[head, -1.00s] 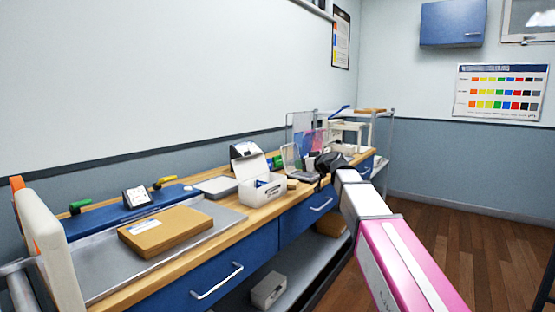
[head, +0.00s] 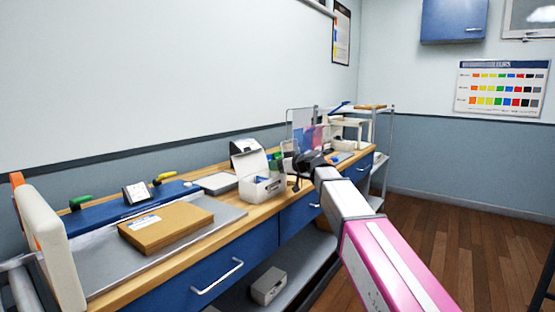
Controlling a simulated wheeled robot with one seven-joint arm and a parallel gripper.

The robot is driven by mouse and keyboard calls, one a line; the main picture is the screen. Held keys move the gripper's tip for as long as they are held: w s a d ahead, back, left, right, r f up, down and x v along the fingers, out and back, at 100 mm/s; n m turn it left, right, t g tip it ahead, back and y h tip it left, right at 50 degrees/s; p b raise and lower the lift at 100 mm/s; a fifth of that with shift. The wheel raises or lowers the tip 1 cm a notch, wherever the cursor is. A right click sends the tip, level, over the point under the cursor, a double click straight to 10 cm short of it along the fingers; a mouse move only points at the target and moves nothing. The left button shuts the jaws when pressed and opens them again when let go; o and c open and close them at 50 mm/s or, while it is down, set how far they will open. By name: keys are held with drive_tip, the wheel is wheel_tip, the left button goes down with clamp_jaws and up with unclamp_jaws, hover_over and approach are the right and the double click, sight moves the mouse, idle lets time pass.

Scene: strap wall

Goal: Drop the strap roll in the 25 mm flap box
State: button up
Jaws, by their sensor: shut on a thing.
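A white box (head: 262,193) with its flap lid (head: 247,156) standing open is on the wooden bench. A blue patch shows inside it; its size label is too small to read. My dark gripper (head: 296,180) is just right of the box and appears slightly above the bench, close to the box's right side. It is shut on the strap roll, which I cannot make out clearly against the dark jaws. Whether the gripper touches the box cannot be told from this view.
A brown carton (head: 165,228) lies on the grey mat at the near left. A blue rail with a small stand (head: 137,193) runs behind it. A grey tray (head: 217,183) is left of the box. Clear upright panels (head: 302,132) and a white rack (head: 347,130) stand farther back.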

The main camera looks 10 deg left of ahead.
drive_tip(key=shift+f, duration=0.8)
drive_tip(key=o, duration=1)
drive_tip(key=shift+d, duration=0.1)
drive_tip(key=v, duration=1)
drive_tip(key=shift+s+d+r, duration=0.15)
drive_tip(key=shift+d, duration=0.15)
